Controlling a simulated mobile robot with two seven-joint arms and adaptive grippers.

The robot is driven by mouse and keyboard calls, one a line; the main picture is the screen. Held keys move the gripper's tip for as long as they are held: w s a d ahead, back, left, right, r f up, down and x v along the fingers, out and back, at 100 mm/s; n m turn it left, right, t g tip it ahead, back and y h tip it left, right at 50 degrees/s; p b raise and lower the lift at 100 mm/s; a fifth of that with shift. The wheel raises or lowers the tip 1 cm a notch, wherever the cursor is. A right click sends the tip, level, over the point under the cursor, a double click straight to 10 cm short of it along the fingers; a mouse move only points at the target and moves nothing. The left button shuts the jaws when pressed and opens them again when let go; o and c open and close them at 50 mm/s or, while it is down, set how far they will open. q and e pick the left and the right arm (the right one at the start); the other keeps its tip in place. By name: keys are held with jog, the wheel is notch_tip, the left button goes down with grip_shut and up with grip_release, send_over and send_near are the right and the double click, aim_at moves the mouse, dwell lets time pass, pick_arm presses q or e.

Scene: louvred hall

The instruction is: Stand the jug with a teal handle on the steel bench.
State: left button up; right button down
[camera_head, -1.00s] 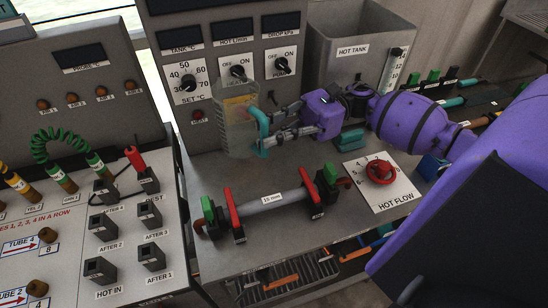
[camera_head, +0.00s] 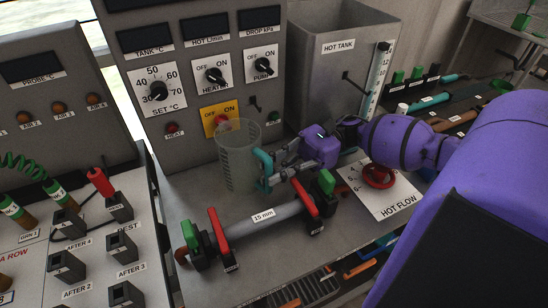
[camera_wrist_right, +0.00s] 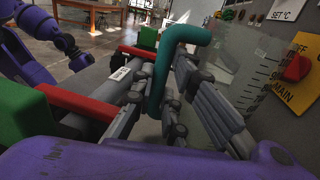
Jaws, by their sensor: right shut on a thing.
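The clear graduated jug (camera_head: 238,160) with a teal handle (camera_head: 264,168) appears upright in the head view, between the control panel and the pipe rig. My right gripper (camera_head: 272,178) is shut on the teal handle. The handle (camera_wrist_right: 163,75) also shows between the fingers in the right wrist view, with the scaled jug wall (camera_wrist_right: 245,85) to its right. The grey steel bench (camera_head: 190,198) lies below the jug. I cannot tell whether the jug's base touches it.
The 15 mm pipe rig (camera_head: 262,216) with red and green clamps stands close in front of the jug. The control panel (camera_head: 190,125) rises behind. The hot tank (camera_head: 335,65) stands behind right, and the red hot flow valve (camera_head: 378,176) is right. A socket console (camera_head: 95,240) is left.

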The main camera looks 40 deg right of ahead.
pick_arm(q)
jog(key=shift+s+a, duration=0.1)
jog(key=shift+s, duration=0.1)
pick_arm(e)
jog(key=shift+r, duration=0.15)
